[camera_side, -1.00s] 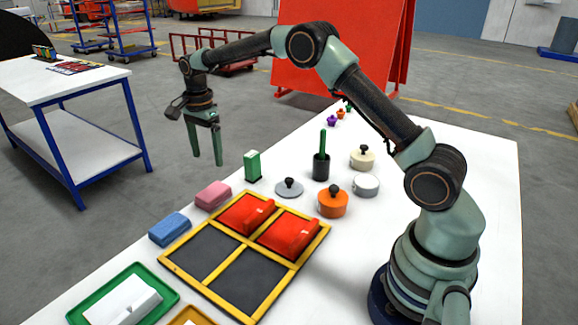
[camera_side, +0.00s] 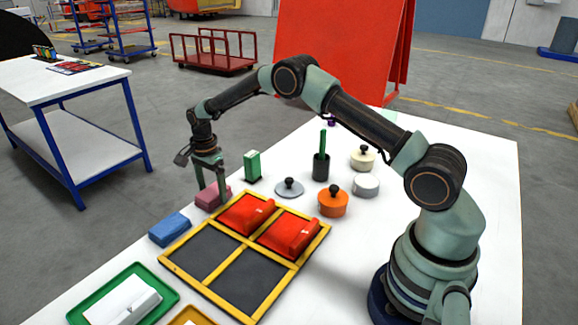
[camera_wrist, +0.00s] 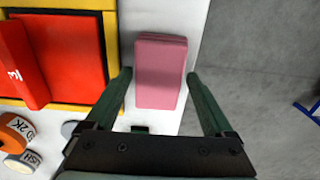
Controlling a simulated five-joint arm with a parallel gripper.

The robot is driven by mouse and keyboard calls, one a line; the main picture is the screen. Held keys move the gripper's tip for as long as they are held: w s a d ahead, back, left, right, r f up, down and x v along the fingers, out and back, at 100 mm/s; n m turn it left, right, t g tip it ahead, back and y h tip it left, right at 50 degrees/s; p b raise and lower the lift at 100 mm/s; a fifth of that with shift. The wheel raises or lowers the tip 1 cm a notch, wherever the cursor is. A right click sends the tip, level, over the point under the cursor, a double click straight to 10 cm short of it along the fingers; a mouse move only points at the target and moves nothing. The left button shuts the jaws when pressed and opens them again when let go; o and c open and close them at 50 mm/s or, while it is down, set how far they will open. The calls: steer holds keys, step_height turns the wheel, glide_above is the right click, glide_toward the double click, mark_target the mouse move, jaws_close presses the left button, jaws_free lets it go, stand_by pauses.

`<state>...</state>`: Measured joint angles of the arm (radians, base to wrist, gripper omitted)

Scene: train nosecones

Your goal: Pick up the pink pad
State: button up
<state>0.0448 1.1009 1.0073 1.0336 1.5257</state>
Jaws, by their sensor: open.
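The pink pad (camera_side: 211,197) is a small block lying on the white table near its left edge, beyond the yellow-framed tray. My gripper (camera_side: 212,190) points down at the pad in the side view, its fingers partly overlapping it. In the wrist view the pink pad (camera_wrist: 160,71) lies between the two green fingers of my gripper (camera_wrist: 159,78). The fingers are apart, one on each side, with a gap of white table showing on the left. I cannot tell how far down beside the pad the fingertips reach.
The yellow-framed tray (camera_side: 212,290) holds two red nosecones (camera_side: 288,234) in its far cells. A blue pad (camera_side: 170,229) lies nearer the camera. A green-and-white block (camera_side: 252,166) stands close behind my gripper. An orange pot (camera_side: 333,202) stands to the right.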

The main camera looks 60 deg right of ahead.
mark_target(212, 190)
steer(key=shift+f, duration=0.45)
steer(key=c, duration=1.1)
steer(key=shift+c, duration=0.2)
steer(key=shift+r, duration=0.15)
step_height(212, 190, up, 20)
